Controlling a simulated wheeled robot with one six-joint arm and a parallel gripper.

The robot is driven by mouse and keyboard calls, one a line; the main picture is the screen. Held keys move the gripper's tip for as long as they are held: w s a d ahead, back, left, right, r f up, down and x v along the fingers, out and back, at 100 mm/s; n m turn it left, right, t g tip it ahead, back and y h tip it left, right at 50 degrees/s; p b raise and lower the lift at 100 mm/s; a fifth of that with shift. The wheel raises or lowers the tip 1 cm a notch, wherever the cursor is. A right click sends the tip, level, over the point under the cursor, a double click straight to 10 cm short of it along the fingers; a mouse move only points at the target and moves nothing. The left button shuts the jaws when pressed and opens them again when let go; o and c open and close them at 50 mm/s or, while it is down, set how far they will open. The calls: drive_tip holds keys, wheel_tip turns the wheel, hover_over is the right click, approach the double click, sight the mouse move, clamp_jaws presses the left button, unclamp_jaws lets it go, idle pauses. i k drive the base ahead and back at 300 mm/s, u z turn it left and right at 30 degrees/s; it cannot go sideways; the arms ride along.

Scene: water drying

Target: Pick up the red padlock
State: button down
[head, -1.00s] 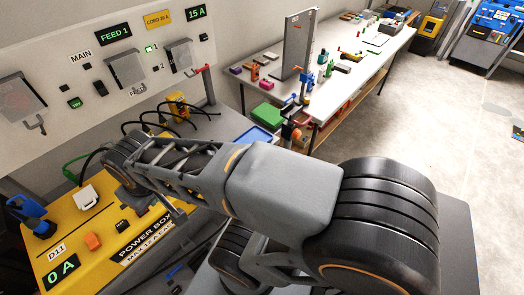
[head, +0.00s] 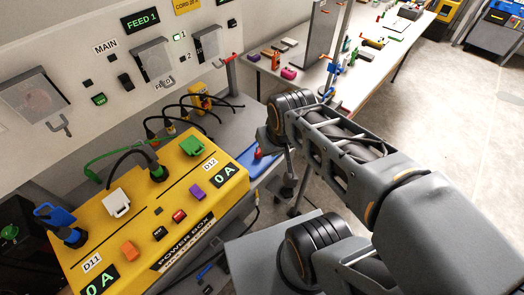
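A small red object (head: 259,154) shows at the blue tray or mat (head: 268,166), just right of the yellow power box. It may be the red padlock, but it is too small and partly covered for me to be sure. My gripper (head: 287,190) hangs down at the end of my arm, to the right of and below this red object in the picture. It seems apart from it. Its fingers are dark and small, so I cannot see whether they are open or shut.
The yellow power box (head: 90,226) with plugs, cables and coloured blocks fills the lower left. A grey panel (head: 60,40) with clear covers stands behind it. A workbench (head: 300,75) with small tools is at the back. Floor (head: 440,130) is clear on the right.

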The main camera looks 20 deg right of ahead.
sight(258, 155)
drive_tip(key=u, duration=3.65)
drive_tip(key=k, duration=1.25)
drive_tip(key=z, duration=0.3)
